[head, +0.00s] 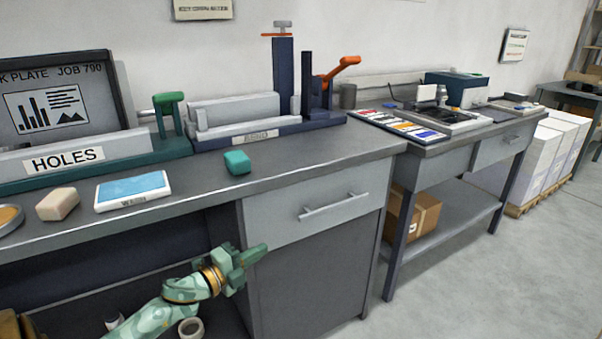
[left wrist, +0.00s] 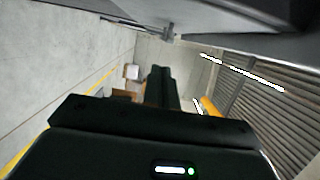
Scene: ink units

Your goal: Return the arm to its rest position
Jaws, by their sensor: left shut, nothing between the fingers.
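My left gripper (head: 247,256) shows low in the head view, in front of the workbench and below its top edge. Its green arm comes in from the lower left. The fingers are shut with nothing between them, and they point right towards the grey drawer front. In the left wrist view the dark gripper body (left wrist: 155,140) fills the lower part, with a small lit panel; the fingers (left wrist: 160,88) show as one dark shape. My right gripper is not in view.
The drawer handle (head: 334,206) sticks out right of my gripper. A second table (head: 440,150) stands right. Floor (head: 480,270) there is clear.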

